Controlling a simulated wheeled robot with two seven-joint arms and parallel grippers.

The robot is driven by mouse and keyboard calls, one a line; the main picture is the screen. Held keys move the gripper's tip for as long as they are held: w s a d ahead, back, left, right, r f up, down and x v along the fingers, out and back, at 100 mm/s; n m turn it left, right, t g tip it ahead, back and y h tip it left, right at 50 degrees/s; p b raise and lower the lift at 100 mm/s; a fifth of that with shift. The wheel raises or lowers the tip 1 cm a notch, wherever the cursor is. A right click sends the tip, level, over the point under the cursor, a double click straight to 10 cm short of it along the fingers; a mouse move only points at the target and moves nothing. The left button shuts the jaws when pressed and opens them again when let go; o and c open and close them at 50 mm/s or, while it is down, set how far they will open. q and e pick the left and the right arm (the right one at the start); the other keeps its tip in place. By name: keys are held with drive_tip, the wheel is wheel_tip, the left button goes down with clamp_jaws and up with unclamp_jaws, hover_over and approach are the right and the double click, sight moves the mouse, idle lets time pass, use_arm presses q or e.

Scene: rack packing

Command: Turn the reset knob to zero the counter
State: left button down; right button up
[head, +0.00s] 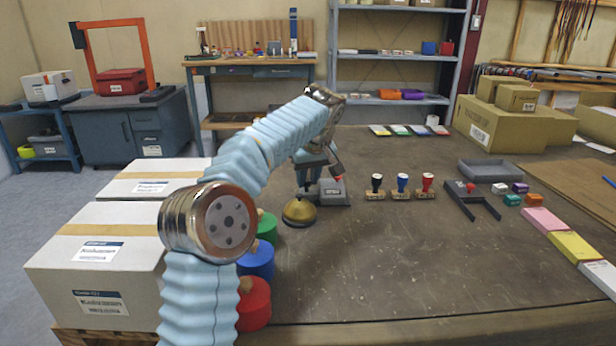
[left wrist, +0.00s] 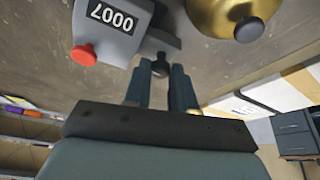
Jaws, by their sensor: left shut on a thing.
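The counter is a grey box (left wrist: 115,25) with a red button (left wrist: 84,54), at the upper left of the left wrist view. Its display shows upside down there, mostly zeros; the end digit is hard to tell. In the head view the counter (head: 334,191) stands on the table, partly behind my left gripper. The dark reset knob (left wrist: 160,66) sticks out of the counter's side. My left gripper (left wrist: 161,72) is shut on the knob, one finger on each side. My right gripper is in neither view.
A brass bell (head: 299,212) stands close in front of the counter. Several stamps (head: 402,187) stand to its right. Green, blue and red round items (head: 254,300) and white boxes (head: 100,260) lie to the left. The front middle of the table is clear.

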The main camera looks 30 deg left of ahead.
use_arm(q)
drive_tip(key=m, duration=0.2)
drive_tip(key=m+t+h, duration=0.1)
drive_tip(key=m, duration=0.1)
drive_tip(key=shift+s+a+m, duration=0.15)
drive_tip(key=shift+a+m, duration=0.05)
drive_tip(key=shift+m, duration=0.2)
drive_tip(key=m+h, duration=0.1)
drive_tip(key=m, duration=0.2)
drive_tip(key=shift+a+m+t+h, duration=0.1)
drive_tip(key=shift+m+t+h, duration=0.2)
drive_tip(key=shift+t+h, duration=0.1)
drive_tip(key=m+h, duration=0.1)
drive_tip(key=m, duration=0.3)
drive_tip(key=shift+a+h, duration=0.2)
drive_tip(key=shift+h, duration=0.2)
drive_tip(key=shift+a+m+g+h, duration=0.1)
drive_tip(key=shift+m+g+h, duration=0.2)
drive_tip(key=shift+m, duration=0.9)
drive_tip(key=shift+m+g+h, duration=0.1)
drive_tip(key=shift+m+h, duration=0.3)
drive_tip(key=shift+m, duration=0.8)
drive_tip(key=c, duration=1.2)
unclamp_jaws()
drive_tip(key=shift+r, duration=0.1)
